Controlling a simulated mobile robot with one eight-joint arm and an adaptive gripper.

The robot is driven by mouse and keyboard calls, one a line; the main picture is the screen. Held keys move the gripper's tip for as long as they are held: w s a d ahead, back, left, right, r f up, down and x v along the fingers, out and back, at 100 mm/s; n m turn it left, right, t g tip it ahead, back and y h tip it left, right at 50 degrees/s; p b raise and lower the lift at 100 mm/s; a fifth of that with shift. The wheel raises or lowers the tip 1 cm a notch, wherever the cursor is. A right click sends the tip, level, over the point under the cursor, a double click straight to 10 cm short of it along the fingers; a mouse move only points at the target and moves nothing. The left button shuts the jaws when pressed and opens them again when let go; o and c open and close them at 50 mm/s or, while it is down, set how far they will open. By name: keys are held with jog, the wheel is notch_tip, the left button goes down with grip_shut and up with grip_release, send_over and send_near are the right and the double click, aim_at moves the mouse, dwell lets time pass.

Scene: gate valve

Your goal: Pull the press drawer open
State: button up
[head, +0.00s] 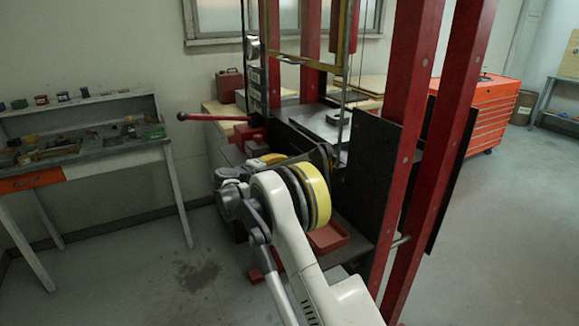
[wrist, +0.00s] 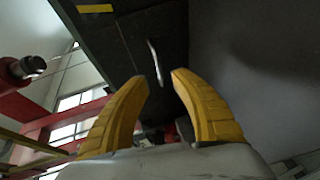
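The press (head: 405,130) is a tall red frame with dark side panels, right of centre in the head view. In the wrist view a dark front (wrist: 120,50) with a thin seam shows, and a slim pale handle (wrist: 155,62) stands on it; this looks like the press drawer. My gripper (wrist: 160,80) has two yellow fingers spread apart with nothing between them. The handle appears ahead of the gap between the fingertips, and I see no contact. In the head view my arm hides the drawer front and most of my gripper.
A red lever (head: 210,117) sticks out left from the press. A reddish tray (head: 328,238) sits low by my arm. A workbench (head: 85,150) with small items stands at left, an orange tool cabinet (head: 485,110) behind right. Floor between bench and press is clear.

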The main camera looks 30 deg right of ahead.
aim_at(291, 163)
jog(key=b+x, duration=0.1)
jog(key=x, duration=0.4)
jog(key=shift+w+d+f, duration=0.1)
jog(key=shift+w+d, duration=0.1)
jog(key=shift+d, duration=0.1)
grip_shut()
